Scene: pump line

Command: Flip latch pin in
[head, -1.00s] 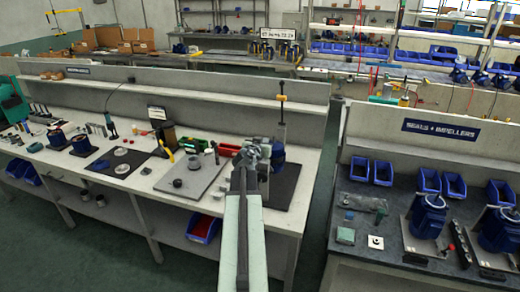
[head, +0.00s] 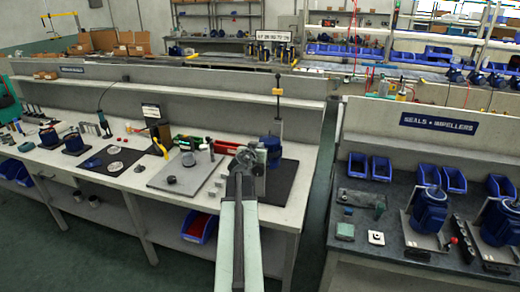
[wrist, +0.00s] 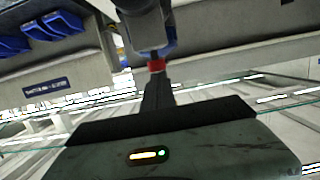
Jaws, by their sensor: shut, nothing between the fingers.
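My arm reaches up the middle of the head view, and my gripper (head: 258,153) is at its far end, over the right part of the long white bench. It looks shut and empty. Just behind it, a blue pump unit (head: 272,146) stands on a black mat (head: 284,184), partly hidden by the gripper. An upright rod with a yellow crosspiece (head: 278,92) rises behind the pump. I cannot pick out the latch pin in either view. The wrist view is upside down and shows a grey part with a red band (wrist: 156,65), which I cannot identify.
A grey board (head: 185,178) with a dark round part (head: 188,159) lies left of my arm. A red part (head: 226,147) lies near the gripper. An aisle separates this bench from the dark right bench (head: 370,255), which carries blue bins (head: 381,167) and pumps (head: 429,209).

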